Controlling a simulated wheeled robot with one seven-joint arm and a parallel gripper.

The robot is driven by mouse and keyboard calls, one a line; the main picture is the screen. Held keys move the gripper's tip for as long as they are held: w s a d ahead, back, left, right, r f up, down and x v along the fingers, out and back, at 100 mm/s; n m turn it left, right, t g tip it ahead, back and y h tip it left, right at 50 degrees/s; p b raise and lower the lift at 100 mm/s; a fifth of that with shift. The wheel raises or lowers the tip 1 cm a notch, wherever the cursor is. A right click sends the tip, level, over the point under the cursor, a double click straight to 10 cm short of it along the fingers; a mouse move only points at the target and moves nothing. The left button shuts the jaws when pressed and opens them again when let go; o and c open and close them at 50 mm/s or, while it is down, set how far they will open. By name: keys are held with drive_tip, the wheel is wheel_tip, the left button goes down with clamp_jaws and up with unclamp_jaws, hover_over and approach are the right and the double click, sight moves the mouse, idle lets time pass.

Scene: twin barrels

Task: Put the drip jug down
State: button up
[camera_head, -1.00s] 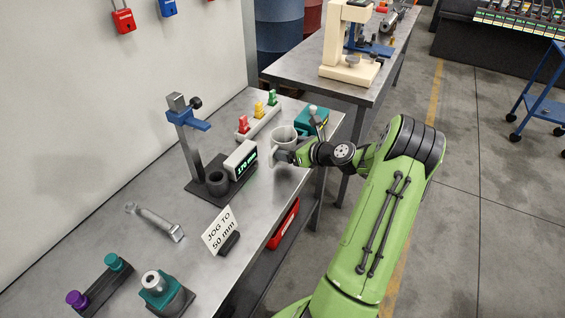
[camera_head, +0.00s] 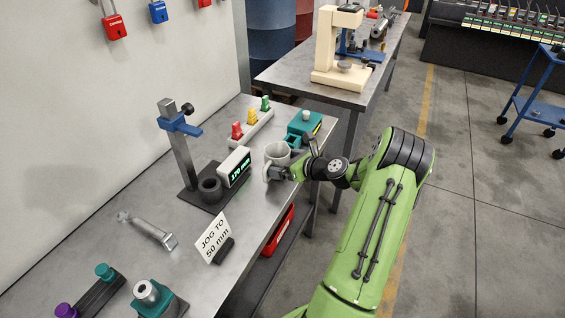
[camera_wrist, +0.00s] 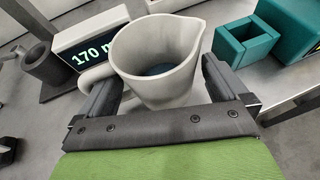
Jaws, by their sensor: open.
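The drip jug (camera_head: 277,152) is a pale grey cup with a spout and a side handle. It stands upright and appears to rest on the metal bench, right of the readout box. In the wrist view the jug (camera_wrist: 165,93) shows dark bluish contents low inside. My gripper (camera_head: 291,161) is open around it, one finger on each side. In the wrist view my gripper (camera_wrist: 158,80) has its left finger by the handle and its right finger close beside the wall. The jug's base is hidden there, and finger contact is hard to tell.
The readout box (camera_head: 235,167) showing 170 stands left of the jug. A teal box (camera_head: 305,122) with a small open holder sits behind and right. Several coloured plugs (camera_head: 251,118) stand behind. A blue-clamped post (camera_head: 180,145) is at left. The bench's front edge is close.

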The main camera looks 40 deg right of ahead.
drive_tip(key=p+v, duration=0.2)
drive_tip(key=v, duration=0.9)
drive_tip(key=w+a+r+n+g+y, duration=0.1)
drive_tip(key=a+r+n+g, duration=0.3)
drive_tip(key=a+n, duration=0.7)
drive_tip(key=a+r+n+g, duration=0.45)
drive_tip(key=a+n, duration=0.55)
drive_tip(key=a, duration=0.3)
drive_tip(key=s+a+r+n+h, duration=0.1)
drive_tip(key=s+a+r+n, duration=0.2)
drive_tip(key=s+n, duration=0.4)
drive_tip(key=s+a+r+n+h, duration=0.1)
drive_tip(key=s+a+r+n, duration=0.1)
drive_tip(key=s+a+n, duration=0.3)
drive_tip(key=s+n, duration=0.2)
drive_tip(key=s, duration=0.1)
drive_tip(key=shift+s+a+r, duration=0.25)
drive_tip(key=shift+r, duration=0.15)
